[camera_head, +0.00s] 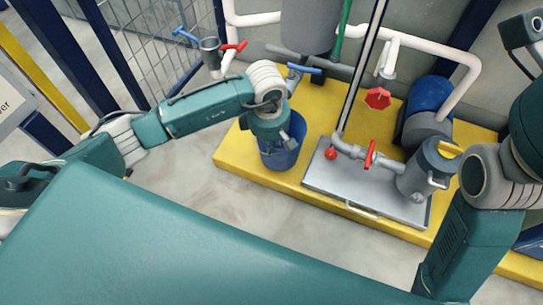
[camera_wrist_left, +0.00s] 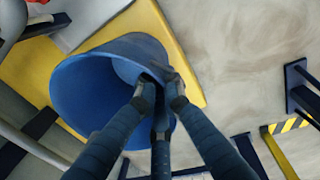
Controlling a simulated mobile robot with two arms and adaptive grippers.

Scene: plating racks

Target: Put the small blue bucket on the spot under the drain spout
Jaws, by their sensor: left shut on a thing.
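The small blue bucket (camera_head: 286,157) is at the left part of the yellow platform (camera_head: 232,152), below my left forearm. My left gripper (camera_wrist_left: 160,88) is shut on the bucket's rim, with fingers on both sides of the wall; the bucket (camera_wrist_left: 78,95) looks tilted and empty in the left wrist view. I cannot tell whether its base touches the platform. A blue-handled valve (camera_head: 304,69) under the grey tank (camera_head: 310,22) sits just behind the bucket and may be the drain spout. My wrist and the bucket hide the spot below it. My right gripper is out of view.
Right of the bucket is a grey metal tray (camera_head: 327,179) with a red-handled valve (camera_head: 370,155) and a grey jug-like vessel (camera_head: 420,172). A blue motor (camera_head: 430,95) and white pipes stand behind. A wire fence (camera_head: 160,45) is at the left. Floor in front is clear.

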